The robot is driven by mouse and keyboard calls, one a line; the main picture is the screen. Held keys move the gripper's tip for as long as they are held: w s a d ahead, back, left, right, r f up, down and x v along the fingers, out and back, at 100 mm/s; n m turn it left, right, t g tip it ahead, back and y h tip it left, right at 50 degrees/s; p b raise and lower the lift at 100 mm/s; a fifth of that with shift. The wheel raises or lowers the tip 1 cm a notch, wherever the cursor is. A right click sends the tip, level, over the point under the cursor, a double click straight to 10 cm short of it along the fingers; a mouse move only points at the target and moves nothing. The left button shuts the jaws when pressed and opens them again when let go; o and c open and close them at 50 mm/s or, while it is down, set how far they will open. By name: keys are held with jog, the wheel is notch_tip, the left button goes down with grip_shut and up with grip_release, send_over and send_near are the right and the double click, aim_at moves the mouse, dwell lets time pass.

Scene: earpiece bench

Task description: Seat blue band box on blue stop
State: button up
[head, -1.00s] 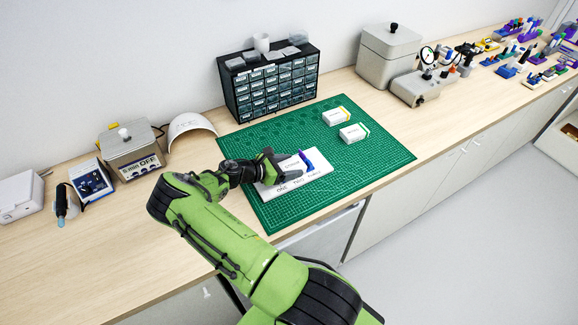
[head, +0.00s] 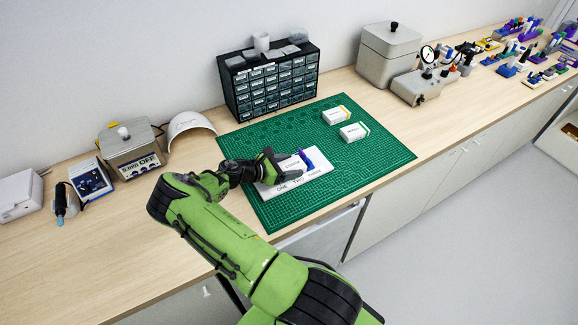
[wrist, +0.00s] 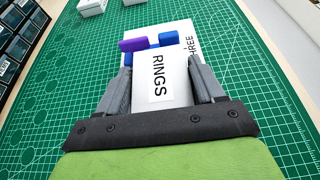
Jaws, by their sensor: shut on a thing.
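My gripper (head: 284,168) is shut on a white box labelled RINGS, which shows between the fingers (wrist: 160,78) in the wrist view and partly in the head view (head: 292,163). A white board (head: 308,178) marked ONE, TWO, THREE lies under the gripper and box. A blue stop (wrist: 168,38) stands on the board just beyond the box's far end, with a purple block (wrist: 133,44) to its left. Blue also shows at the box's far left edge, but I cannot tell whether it is the box's band. Whether box and stop touch is unclear.
Two white boxes, one with a yellow band (head: 336,115) and one with a green band (head: 354,132), lie on the green mat (head: 375,160). A black drawer cabinet (head: 270,85) stands behind. The mat right of the board is clear.

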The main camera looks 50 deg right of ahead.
jog(key=shift+f, duration=0.1)
jog(key=o, duration=1.1)
jog(key=shift+o, duration=0.2)
jog(key=v, duration=1.5)
jog(key=shift+a+b, duration=0.35)
jog(key=shift+b, duration=0.05)
